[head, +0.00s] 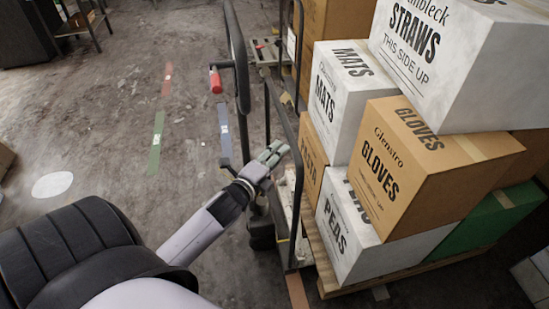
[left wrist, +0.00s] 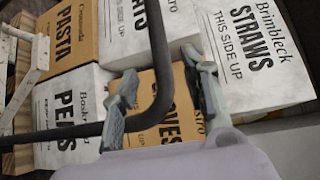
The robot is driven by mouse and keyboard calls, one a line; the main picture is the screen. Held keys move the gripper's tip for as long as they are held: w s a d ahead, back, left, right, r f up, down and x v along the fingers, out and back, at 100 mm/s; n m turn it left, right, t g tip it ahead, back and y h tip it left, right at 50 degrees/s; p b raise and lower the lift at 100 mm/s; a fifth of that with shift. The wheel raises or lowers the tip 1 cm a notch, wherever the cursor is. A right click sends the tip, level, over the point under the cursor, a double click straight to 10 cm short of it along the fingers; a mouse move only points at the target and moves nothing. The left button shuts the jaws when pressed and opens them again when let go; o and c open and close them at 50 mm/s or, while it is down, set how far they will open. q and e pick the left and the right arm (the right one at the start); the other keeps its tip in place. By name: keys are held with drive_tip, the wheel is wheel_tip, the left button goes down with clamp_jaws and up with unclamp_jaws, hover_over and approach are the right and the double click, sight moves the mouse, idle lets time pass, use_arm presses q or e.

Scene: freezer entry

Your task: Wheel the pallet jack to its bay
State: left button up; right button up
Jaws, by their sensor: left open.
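A black tubular frame (head: 290,130) stands upright beside the stacked boxes, with a pale low part (head: 283,205) at its foot. It looks like part of the wheeled jack or a cart; I cannot tell which. My left gripper (head: 273,153) is open at the near side of the frame. In the left wrist view a bent black bar (left wrist: 158,95) passes between the open fingers (left wrist: 163,95); contact is unclear. My right gripper is not in view.
Boxes marked MATS (head: 338,92), GLOVES (head: 400,170) and STRAWS (head: 450,60) sit on a wooden pallet (head: 322,262) at right. Red (head: 167,78), green (head: 156,143) and blue-grey (head: 225,130) strips mark the floor. The floor at left is mostly clear.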

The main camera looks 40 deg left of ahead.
use_arm(q)
drive_tip(key=shift+s, duration=0.4)
drive_tip(key=p, duration=0.3)
approach(291, 140)
drive_tip(key=w, duration=0.3)
drive_tip(key=w+a+f+p, duration=0.1)
drive_tip(key=w, duration=0.3)
drive_tip(key=w+f+p, duration=0.1)
drive_tip(key=w, duration=0.3)
drive_tip(key=shift+a+f, duration=0.25)
drive_tip(key=shift+a, duration=0.1)
clamp_jaws()
idle(0.6)
